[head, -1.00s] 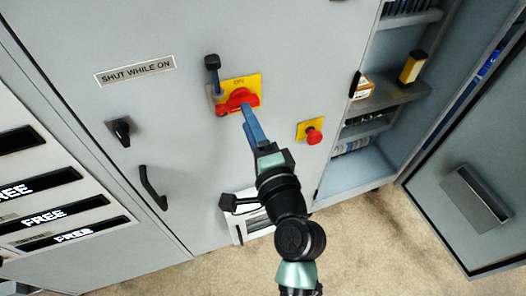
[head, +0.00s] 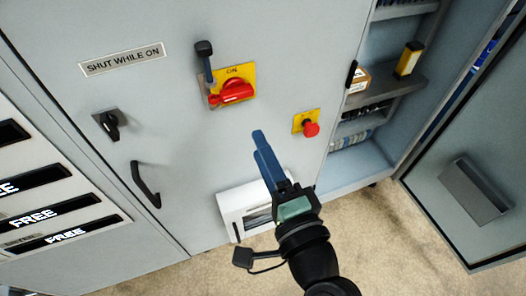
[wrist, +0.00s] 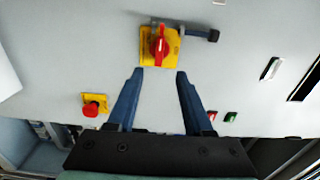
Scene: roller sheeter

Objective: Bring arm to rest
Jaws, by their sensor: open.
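My gripper (head: 264,155) is open and empty in front of the grey cabinet door, below the red rotary switch (head: 232,92) on its yellow plate. In the wrist view the two blue fingers of my gripper (wrist: 157,74) are spread apart, and the red switch handle (wrist: 159,45) shows just beyond the tips. The fingers look apart from the switch. A black-ended lever (head: 205,60) stands at the upper left of the yellow plate.
A red emergency button (head: 311,129) is right of my gripper. A black door handle (head: 145,185) and a key switch (head: 108,124) are to the left. A white box (head: 228,205) is behind my gripper. An open door (head: 450,150) stands at right, beside shelves.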

